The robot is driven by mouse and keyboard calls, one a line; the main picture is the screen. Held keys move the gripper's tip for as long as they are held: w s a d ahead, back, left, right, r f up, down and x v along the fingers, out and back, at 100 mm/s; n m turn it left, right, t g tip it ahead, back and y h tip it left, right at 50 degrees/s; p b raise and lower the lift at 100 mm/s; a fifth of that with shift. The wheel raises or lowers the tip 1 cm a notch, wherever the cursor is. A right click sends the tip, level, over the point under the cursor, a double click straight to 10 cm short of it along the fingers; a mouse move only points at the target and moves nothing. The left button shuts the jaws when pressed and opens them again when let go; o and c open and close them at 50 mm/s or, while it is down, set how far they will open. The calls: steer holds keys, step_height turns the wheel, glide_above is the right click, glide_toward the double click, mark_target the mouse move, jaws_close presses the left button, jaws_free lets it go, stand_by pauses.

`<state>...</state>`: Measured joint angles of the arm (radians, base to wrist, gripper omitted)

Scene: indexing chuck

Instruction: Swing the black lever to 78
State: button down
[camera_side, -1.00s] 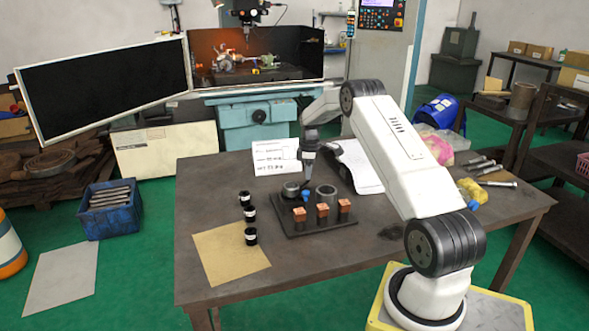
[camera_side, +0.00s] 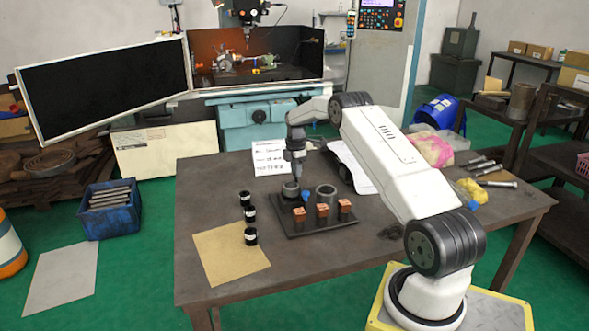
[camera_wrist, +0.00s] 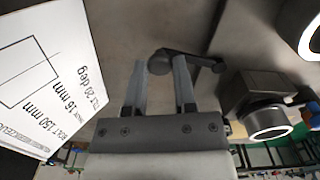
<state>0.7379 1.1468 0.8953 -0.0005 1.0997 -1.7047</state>
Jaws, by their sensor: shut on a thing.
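The black lever (camera_wrist: 190,60) shows in the wrist view as a dark bar with a round knob at its left end. My gripper (camera_wrist: 160,82) has its two grey fingers on either side of the knob end and is shut on the lever. In the side view my gripper (camera_side: 297,177) points down at the ring-shaped chuck (camera_side: 290,190), on the back left of a dark base plate (camera_side: 300,231). The fingers and lever are too small to make out there. I cannot read any scale or number for the lever's angle.
A second grey ring (camera_side: 326,194), a blue knob (camera_side: 305,196) and several copper blocks (camera_side: 323,210) stand close by on the plate. Black cylinders (camera_side: 250,236) stand left of it, by a tan sheet (camera_side: 228,255). A printed sheet (camera_side: 270,158) lies behind.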

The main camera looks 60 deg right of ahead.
stand_by(0.3)
steer(key=shift+c, duration=2.1)
jaws_free()
steer(key=shift+r, duration=3.95)
steer(key=shift+w+a, duration=0.1)
